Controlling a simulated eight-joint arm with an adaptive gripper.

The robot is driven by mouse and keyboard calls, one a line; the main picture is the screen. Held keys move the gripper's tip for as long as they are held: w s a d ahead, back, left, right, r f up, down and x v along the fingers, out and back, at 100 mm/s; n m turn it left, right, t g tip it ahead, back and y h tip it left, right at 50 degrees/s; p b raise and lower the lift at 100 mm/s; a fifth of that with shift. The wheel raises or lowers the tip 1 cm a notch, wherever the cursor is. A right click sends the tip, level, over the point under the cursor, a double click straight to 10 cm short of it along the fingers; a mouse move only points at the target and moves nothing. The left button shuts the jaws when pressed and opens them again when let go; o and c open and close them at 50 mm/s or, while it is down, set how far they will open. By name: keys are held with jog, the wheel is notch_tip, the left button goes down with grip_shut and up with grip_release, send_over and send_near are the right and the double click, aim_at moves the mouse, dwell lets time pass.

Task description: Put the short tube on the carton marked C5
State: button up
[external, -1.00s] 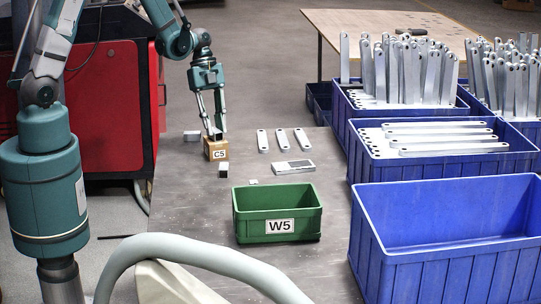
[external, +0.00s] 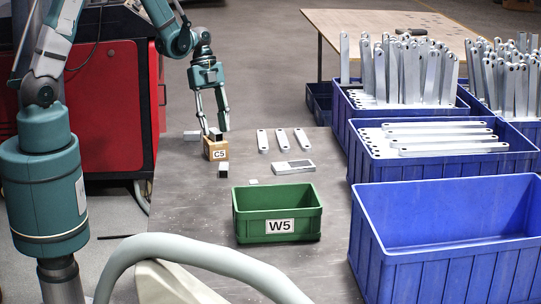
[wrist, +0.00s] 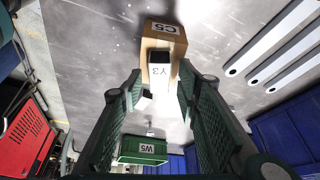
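The brown carton marked C5 (external: 217,154) stands on the grey table; it also shows in the wrist view (wrist: 165,28). A short tube (external: 215,133), pale with a dark open end, sits on top of the carton. In the wrist view the tube (wrist: 160,74) carries the mark Y3. My gripper (external: 214,128) is open around the tube. In the wrist view there are gaps between the tube and both fingertips of my gripper (wrist: 161,78). The contact under the tube is partly hidden.
Two similar small pieces stand close by, one behind left (external: 192,135) and one in front (external: 223,170). Several flat brackets (external: 281,139) and a grey slab (external: 294,167) lie to the right. A green W5 bin (external: 240,222) stands in front, blue crates (external: 440,240) at right.

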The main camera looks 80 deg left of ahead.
jog(key=p+v, duration=0.2)
jog(key=v, duration=0.9)
jog(key=shift+s+a+r, duration=0.15)
jog(key=shift+a+r, duration=0.05)
jog(key=shift+r, duration=0.05)
dwell(0.5)
jog(key=s+d+r+n+t+y, duration=0.1)
jog(key=s+d+r+n+t, duration=0.1)
jog(key=s+d+r+n, duration=0.2)
jog(key=s+d+r+n+t+y, duration=0.1)
jog(key=s+d+r+n, duration=0.3)
jog(key=d+r, duration=0.4)
jog(key=s+d+r+n+t+y, duration=0.2)
jog(key=s+d+r+n, duration=0.2)
jog(key=d, duration=0.8)
notch_tip(320, 180, up, 3)
jog(key=shift+s+d+f+n+t, duration=0.2)
jog(key=shift+s+d+n+t, duration=0.15)
jog(key=shift+n, duration=0.45)
